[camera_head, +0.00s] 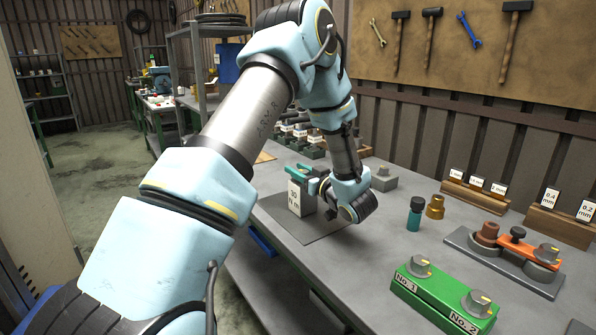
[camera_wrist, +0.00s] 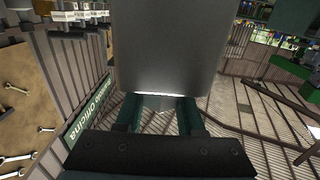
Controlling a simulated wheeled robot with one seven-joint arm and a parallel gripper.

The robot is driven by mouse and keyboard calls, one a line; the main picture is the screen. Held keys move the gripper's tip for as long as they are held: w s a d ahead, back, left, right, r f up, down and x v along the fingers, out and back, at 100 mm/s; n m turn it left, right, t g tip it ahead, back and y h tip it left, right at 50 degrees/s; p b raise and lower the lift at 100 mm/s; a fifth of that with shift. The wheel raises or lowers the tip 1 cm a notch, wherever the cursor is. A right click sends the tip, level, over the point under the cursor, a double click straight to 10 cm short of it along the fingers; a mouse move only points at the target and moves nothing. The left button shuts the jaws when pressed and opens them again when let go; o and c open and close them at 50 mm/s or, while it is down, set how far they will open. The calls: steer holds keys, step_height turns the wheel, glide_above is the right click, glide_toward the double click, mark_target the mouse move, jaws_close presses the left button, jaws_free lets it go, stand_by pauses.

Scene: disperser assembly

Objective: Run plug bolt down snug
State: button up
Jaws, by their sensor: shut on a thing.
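A grey block with a white face marked "30 N m" (camera_head: 295,197) is at the dark mat (camera_head: 312,232) on the workbench. I cannot tell whether its base touches the mat. My gripper (camera_head: 303,171) is at the block's upper part, with its teal fingers shut on it. In the wrist view the block's plain grey side (camera_wrist: 170,45) fills the upper middle, and the fingers (camera_wrist: 161,114) reach its near edge. My wrist is just right of the block and hides part of the bench behind. I cannot make out a plug bolt for certain.
Right of my wrist stand a dark teal bottle (camera_head: 415,213) and a brass fitting (camera_head: 435,206). Farther right are a green base with knobs (camera_head: 445,296), a grey tray with an orange part (camera_head: 507,258) and wooden label racks (camera_head: 560,225).

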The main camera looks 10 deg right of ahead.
jaws_close()
